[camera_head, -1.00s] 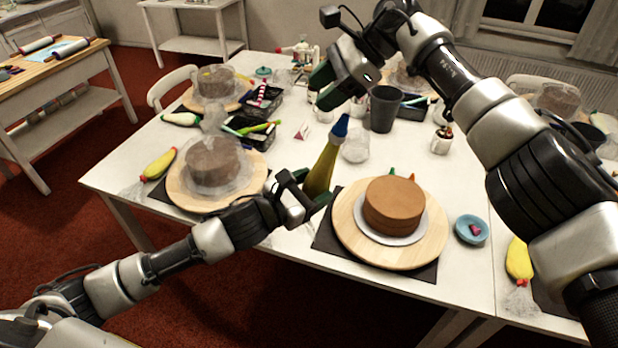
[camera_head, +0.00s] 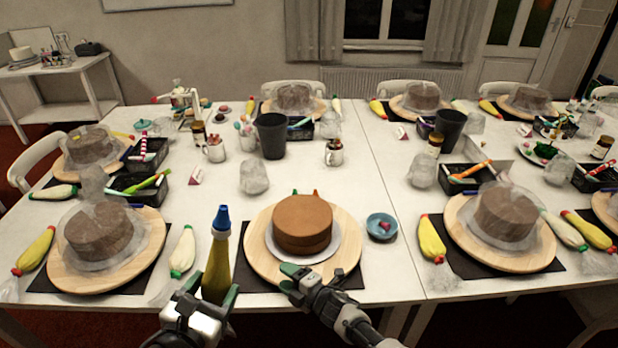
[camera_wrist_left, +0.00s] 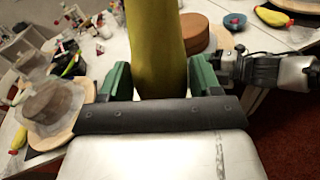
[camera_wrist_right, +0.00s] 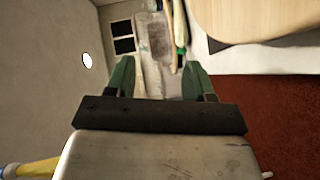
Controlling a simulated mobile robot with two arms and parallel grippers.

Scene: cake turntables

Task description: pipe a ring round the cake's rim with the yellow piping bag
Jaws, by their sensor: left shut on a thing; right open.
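The yellow piping bag (camera_head: 216,268) stands nearly upright in my left gripper (camera_head: 211,291), its blue nozzle upward. It is left of the cake and apart from it. The left wrist view shows the bag (camera_wrist_left: 155,45) between the green fingers. The plain brown cake (camera_head: 302,222) sits on a white board on the wooden turntable (camera_head: 262,252), with no ring visible on its rim. My right gripper (camera_head: 289,279) is low at the turntable's front edge. In the right wrist view its fingers (camera_wrist_right: 158,78) are apart and empty.
A blue bowl (camera_head: 382,227) stands right of the turntable. A white-green bag (camera_head: 183,251) lies to the left. Wrapped cakes on turntables stand left (camera_head: 72,270) and right (camera_head: 530,255). A dark cup (camera_head: 272,135) and a glass jar (camera_head: 254,177) stand behind.

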